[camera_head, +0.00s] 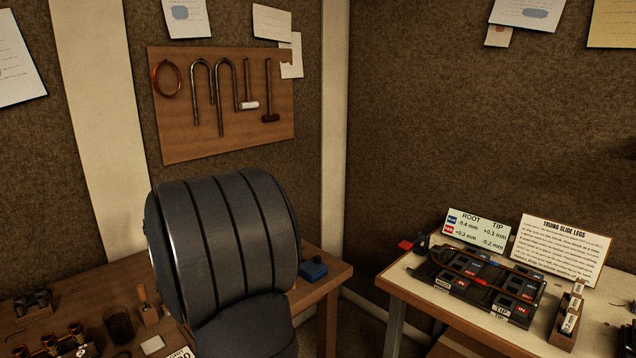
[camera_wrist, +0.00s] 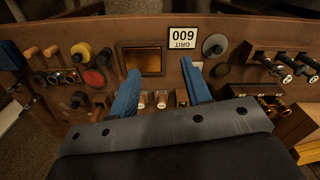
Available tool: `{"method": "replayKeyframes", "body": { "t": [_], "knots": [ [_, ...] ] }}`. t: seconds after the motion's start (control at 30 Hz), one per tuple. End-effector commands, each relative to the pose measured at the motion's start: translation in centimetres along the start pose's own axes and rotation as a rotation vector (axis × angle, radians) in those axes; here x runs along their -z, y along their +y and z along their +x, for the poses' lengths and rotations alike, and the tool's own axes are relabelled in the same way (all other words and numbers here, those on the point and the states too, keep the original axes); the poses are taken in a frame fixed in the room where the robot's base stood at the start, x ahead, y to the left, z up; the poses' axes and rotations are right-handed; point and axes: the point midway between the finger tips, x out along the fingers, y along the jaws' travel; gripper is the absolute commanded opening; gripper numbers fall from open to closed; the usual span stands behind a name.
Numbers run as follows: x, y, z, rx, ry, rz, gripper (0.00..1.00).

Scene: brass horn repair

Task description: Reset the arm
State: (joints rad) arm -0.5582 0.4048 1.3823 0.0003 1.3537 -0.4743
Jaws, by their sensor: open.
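My gripper (camera_wrist: 160,67) shows in the wrist view as two blue fingers spread wide apart. It is open, with nothing held between the fingers. It hangs over a brown wooden workbench (camera_wrist: 225,22). Two small pale-ended cylinders (camera_wrist: 152,100) appear between the fingers, seemingly on the bench below. A large dark ribbed part of my own arm (camera_head: 225,250) fills the middle of the head view and hides part of the bench behind it. The gripper itself does not show in the head view.
In the head view, a side table (camera_head: 400,284) holds a dark slide fixture (camera_head: 480,277). A tool board (camera_head: 225,130) hangs behind.

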Motion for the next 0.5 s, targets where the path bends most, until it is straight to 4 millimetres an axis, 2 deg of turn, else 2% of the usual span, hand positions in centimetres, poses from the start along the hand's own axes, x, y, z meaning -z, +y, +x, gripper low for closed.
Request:
{"method": "replayKeyframes", "body": {
  "t": [0.1, 0.5],
  "knots": [
    [-1.0, 2.2, 0.8, 0.000, -0.001, 0.077, 0.44],
    [-4.6, 8.8, 3.6, 0.000, -0.001, 0.323, 0.44]
  ]
}}
